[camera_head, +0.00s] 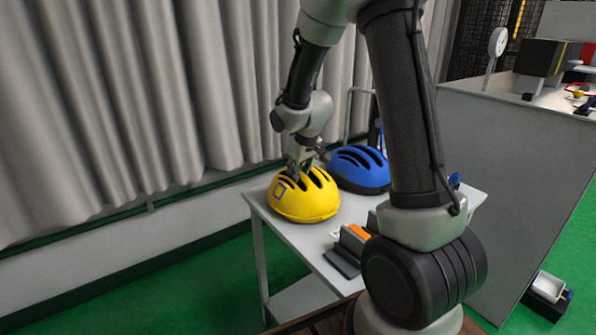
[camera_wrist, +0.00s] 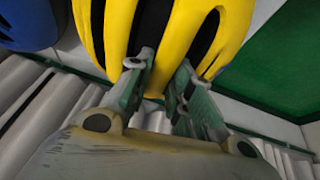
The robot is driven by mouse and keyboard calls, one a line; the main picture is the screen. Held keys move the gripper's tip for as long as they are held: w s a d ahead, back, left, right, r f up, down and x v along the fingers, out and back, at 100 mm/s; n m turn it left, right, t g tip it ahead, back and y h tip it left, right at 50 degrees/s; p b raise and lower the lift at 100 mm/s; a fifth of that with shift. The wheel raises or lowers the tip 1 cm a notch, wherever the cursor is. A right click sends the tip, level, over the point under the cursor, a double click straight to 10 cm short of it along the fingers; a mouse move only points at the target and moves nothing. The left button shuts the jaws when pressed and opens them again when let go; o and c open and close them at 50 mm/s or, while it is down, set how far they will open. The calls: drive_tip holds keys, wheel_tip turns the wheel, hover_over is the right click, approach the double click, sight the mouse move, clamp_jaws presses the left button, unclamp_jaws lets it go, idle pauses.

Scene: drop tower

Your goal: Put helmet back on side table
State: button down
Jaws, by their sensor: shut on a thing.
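The yellow helmet (camera_head: 304,203) is at the left end of the side table (camera_head: 297,232), upright, and looks to rest on the table top or just above it; I cannot tell which. My gripper (camera_head: 297,172) reaches down to its top from above and is shut on it. In the wrist view the fingers (camera_wrist: 158,88) pinch a yellow rib of the helmet (camera_wrist: 152,22), with their tips at its vent slots. The helmet's underside is hidden.
A blue helmet (camera_head: 360,169) sits on the table behind and right of the yellow one. Dark items with an orange part (camera_head: 358,233) lie near the table's front edge. A grey curtain (camera_head: 120,100) hangs behind. A grey counter (camera_head: 505,160) stands at the right.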

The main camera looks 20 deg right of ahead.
drive_tip(key=c, duration=1.3)
unclamp_jaws()
drive_tip(key=shift+f, duration=0.1)
drive_tip(key=v, duration=1.2)
drive_tip(key=s+r+m, duration=0.1)
drive_tip(key=s+r, duration=0.1)
drive_tip(key=s, duration=0.6)
drive_tip(key=s+d+r+m, duration=0.1)
drive_tip(key=s+r, duration=0.2)
drive_tip(key=s, duration=0.6)
drive_tip(key=s+d+r, duration=0.1)
drive_tip(key=s+r, duration=0.2)
drive_tip(key=s, duration=0.6)
drive_tip(key=shift+s+m, duration=0.15)
drive_tip(key=shift+m, duration=0.25)
